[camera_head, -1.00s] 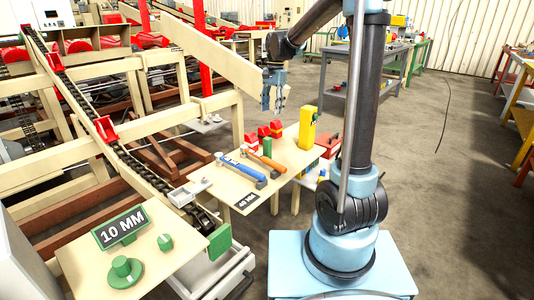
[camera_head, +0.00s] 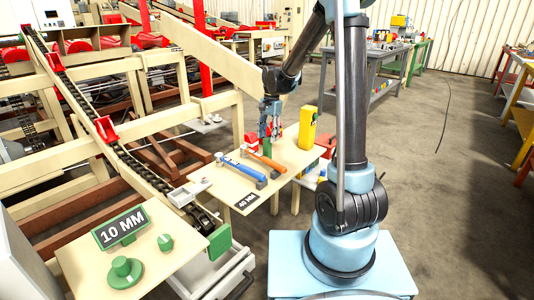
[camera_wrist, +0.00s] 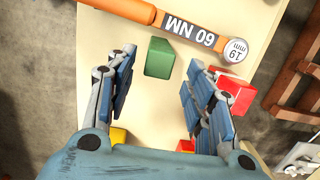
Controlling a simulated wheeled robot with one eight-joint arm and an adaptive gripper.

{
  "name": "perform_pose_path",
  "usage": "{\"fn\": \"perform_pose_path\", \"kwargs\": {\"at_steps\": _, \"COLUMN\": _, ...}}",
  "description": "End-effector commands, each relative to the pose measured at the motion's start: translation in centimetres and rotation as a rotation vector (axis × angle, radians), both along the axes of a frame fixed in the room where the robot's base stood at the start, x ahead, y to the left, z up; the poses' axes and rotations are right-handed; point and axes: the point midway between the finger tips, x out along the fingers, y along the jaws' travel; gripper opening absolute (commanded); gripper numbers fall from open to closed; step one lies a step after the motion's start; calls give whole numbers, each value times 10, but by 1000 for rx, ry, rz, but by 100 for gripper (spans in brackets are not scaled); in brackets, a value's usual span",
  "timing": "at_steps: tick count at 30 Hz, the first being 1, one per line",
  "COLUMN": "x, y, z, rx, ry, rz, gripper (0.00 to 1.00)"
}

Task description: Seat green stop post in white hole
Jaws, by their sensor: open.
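In the wrist view, a green block-shaped post (camera_wrist: 159,58) stands on the pale tabletop, framed between the fingertips of my gripper (camera_wrist: 158,72). The fingers are spread, with a gap on each side of the post. In the head view my gripper (camera_head: 270,132) is low over the far part of the small table (camera_head: 290,160), and partly hides the post and the red blocks. A small white fixture (camera_head: 188,192) sits beside the chain conveyor at the table's left. I cannot make out a hole in it.
An orange-handled torque wrench (camera_wrist: 190,32) lies just beyond the post; a blue one (camera_head: 240,170) lies nearby. A red block (camera_wrist: 236,90) is close to the right finger. A yellow box (camera_head: 307,128) stands right of my gripper. A "10 MM" sign (camera_head: 122,226) stands on the nearer table.

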Motion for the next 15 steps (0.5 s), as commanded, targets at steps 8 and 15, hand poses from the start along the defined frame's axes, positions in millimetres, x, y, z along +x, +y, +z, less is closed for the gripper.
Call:
{"fn": "perform_pose_path", "kwargs": {"at_steps": 8, "x": -7, "y": 3, "z": -27, "rx": 0, "ry": 0, "rz": 1, "gripper": 48}}
{"fn": "perform_pose_path", "kwargs": {"at_steps": 15, "x": -9, "y": 5, "z": -50, "rx": 0, "ry": 0, "rz": 0, "gripper": 48}}
